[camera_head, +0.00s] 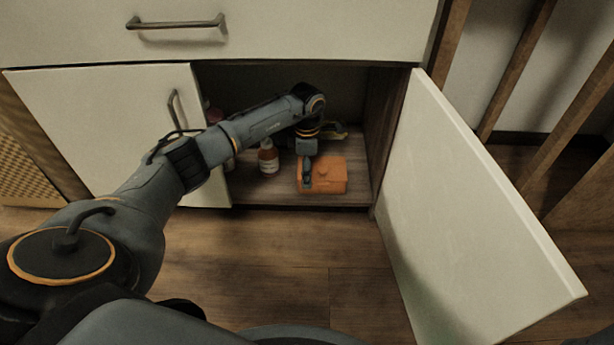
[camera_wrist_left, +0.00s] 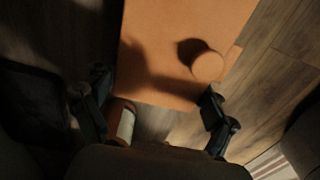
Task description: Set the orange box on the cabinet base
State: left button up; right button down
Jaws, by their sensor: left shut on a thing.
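The orange box (camera_head: 331,177) is inside the open cabinet, near the front right of the cabinet base (camera_head: 271,190). It looks upright and low at the base; I cannot tell whether it fully rests there. My left gripper (camera_head: 306,180) reaches in from above and is shut on the box at its left side. In the left wrist view, the box (camera_wrist_left: 172,50) with a round knob on it lies at the fingers of my left gripper (camera_wrist_left: 155,98). The far side of the box is hidden. My right gripper is not in view.
A bottle with a white label (camera_head: 268,158) stands left of the box. A yellowish thing (camera_head: 338,131) lies behind the wrist. The open right door (camera_head: 465,200) sticks out toward me. The left door (camera_head: 110,125) and the drawer (camera_head: 240,30) are shut.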

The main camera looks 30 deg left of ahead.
pick_arm(q)
jog(key=shift+w, duration=0.1)
jog(key=o, duration=1)
jog(key=shift+f, duration=0.15)
jog(key=shift+o, duration=0.2)
notch_tip(320, 180, up, 8)
jog(key=p, duration=0.6)
jog(key=shift+f, duration=0.1)
